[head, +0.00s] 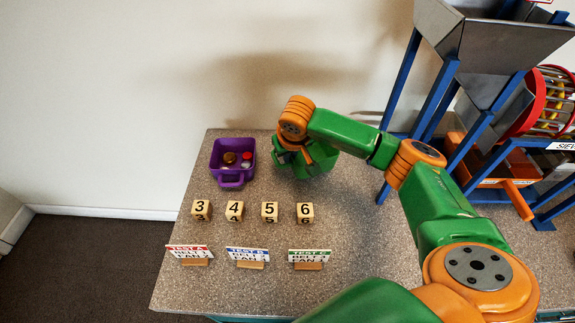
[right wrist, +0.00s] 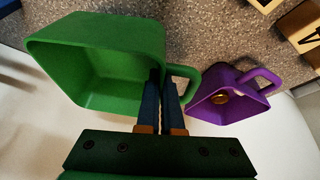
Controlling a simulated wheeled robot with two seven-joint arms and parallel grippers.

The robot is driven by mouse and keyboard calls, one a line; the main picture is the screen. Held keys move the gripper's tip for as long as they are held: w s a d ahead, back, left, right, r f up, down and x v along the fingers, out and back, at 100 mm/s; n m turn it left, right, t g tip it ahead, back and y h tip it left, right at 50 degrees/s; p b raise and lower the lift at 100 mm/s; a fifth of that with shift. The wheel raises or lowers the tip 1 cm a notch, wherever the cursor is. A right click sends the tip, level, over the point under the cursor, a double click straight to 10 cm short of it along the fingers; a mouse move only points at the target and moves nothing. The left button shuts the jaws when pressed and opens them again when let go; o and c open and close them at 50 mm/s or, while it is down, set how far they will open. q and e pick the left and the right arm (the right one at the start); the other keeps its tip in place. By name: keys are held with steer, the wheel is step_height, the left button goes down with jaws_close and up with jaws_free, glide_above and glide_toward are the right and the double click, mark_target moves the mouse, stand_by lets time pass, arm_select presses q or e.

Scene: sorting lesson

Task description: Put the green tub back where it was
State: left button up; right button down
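The green tub (head: 318,163) is at the back of the table, partly hidden by my right arm in the head view. The right wrist view shows its open mouth and an empty-looking inside (right wrist: 110,75). My right gripper (right wrist: 162,80) has its blue fingers close together at the tub's handle side, shut on it, with one finger by the wall and one within the handle loop. In the head view the right gripper (head: 288,157) is at the tub's left side. I cannot tell whether the tub touches the table. My left gripper is not in view.
A purple tub (head: 232,178) with small items stands left of the green tub. Several numbered cubes (head: 269,211) and standing label cards (head: 309,257) are in front. A blue-framed hopper machine (head: 440,95) stands at the right. The speckled table (head: 350,225) is bare right of the cubes.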

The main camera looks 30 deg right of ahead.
steer(key=x, duration=0.4)
steer(key=shift+a+f+b, duration=0.15)
steer(key=shift+b, duration=0.15)
steer(key=shift+f, duration=0.4)
steer(key=shift+f, duration=0.1)
steer(key=c, duration=1.1)
jaws_free()
steer(key=shift+r, duration=0.35)
steer(key=p+v, duration=0.2)
steer(key=v, duration=0.9)
steer(key=shift+s+r, duration=0.25)
